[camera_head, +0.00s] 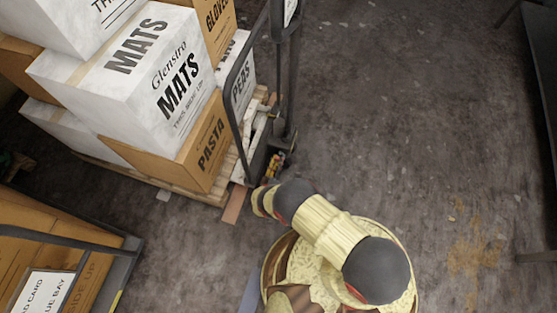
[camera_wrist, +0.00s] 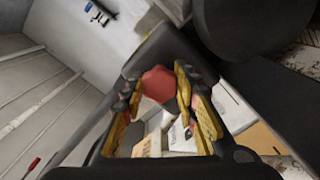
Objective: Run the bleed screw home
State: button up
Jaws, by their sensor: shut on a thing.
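The bleed screw shows in the wrist view as a red, many-sided head (camera_wrist: 158,84) on a dark housing (camera_wrist: 165,48). My gripper (camera_wrist: 157,92) has its yellow, red-padded fingers on either side of this head and is shut on it. The thread is hidden, so I cannot tell how deep the screw sits. In the head view my gripper (camera_head: 275,166) is small, low at the foot of the dark pallet truck (camera_head: 283,90); the screw cannot be made out there.
A wooden pallet (camera_head: 178,186) stacked with cartons, including a MATS carton (camera_head: 125,75), stands left of the truck. The truck's upright handle frame rises close beside my arm. Another loaded cart (camera_head: 60,245) stands at the lower left. The floor (camera_head: 430,130) to the right is clear.

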jog(key=m, duration=0.4)
jog(key=shift+s+f, duration=0.2)
jog(key=shift+m, duration=2.5)
jog(key=o, duration=1.2)
jog(key=shift+w+r, duration=0.15)
jog(key=v, duration=1.2)
